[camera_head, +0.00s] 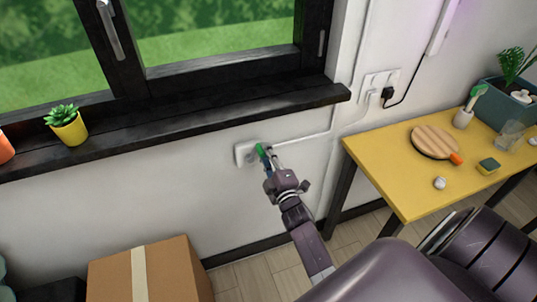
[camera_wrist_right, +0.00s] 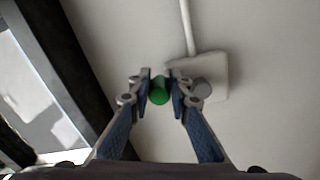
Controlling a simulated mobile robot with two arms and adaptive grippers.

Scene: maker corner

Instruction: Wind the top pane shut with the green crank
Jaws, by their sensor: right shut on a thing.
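The green crank handle (camera_head: 260,150) is at a white wall box (camera_head: 241,154) below the window sill. In the right wrist view the green handle (camera_wrist_right: 158,92) sits between my two fingers, beside a grey round hub (camera_wrist_right: 202,88) on the white box (camera_wrist_right: 214,66). My right gripper (camera_head: 267,158) is shut on the green crank; it also shows in the wrist view (camera_wrist_right: 160,88). The crank arm is mostly hidden by my gripper. The lower part of the dark-framed window (camera_head: 225,75) is in view; I cannot make out the top pane. My left gripper is not in view.
A black sill (camera_head: 200,119) holds a succulent in a yellow pot (camera_head: 70,129). A yellow table (camera_head: 385,170) on the right carries a paddle (camera_head: 436,142), a sponge (camera_head: 488,166) and a glass (camera_head: 509,135). A cardboard box (camera_head: 180,270) stands on the floor. Cables run along the wall.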

